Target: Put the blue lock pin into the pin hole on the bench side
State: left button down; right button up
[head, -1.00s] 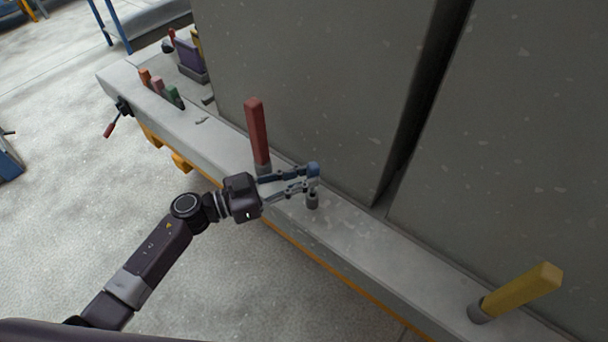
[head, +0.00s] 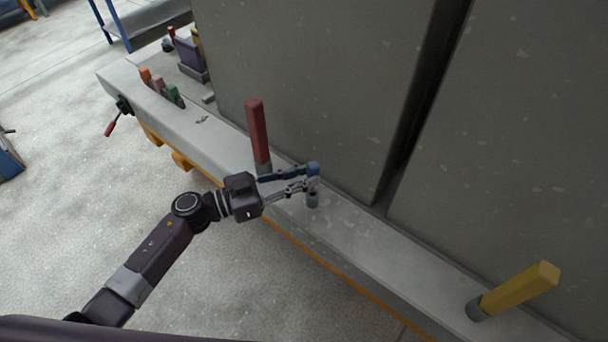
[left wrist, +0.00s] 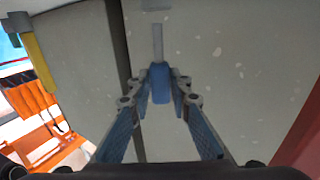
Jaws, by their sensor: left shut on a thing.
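The blue lock pin (head: 313,169) is held by its blue head between the fingertips of my left gripper (head: 311,177). In the left wrist view the blue head (left wrist: 160,84) sits between the fingers, and a thin grey shank (left wrist: 157,42) runs away from it. The short grey collar of the pin hole (head: 313,200) stands on the bench side (head: 345,228) just below the pin. The pin looks about upright over the collar. My right gripper is not in view.
A red post (head: 257,130) stands close behind my left gripper. A yellow post (head: 520,287) leans in a grey socket at the lower right. Tall grey panels (head: 310,80) rise behind the bench. Orange, pink and green pegs (head: 174,95) stand at the far left end.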

aim_at(311, 189)
pick_arm(q)
jog(key=shift+p, duration=0.3)
jog(key=shift+f+b, duration=0.55)
jog(key=shift+f, duration=0.15)
dwell(0.4)
jog(key=shift+f+b, duration=1.5)
jog(key=shift+f, duration=0.6)
jog(key=c, duration=1.7)
grip_release()
jog(key=v, duration=1.2)
jog(key=shift+r, duration=0.1)
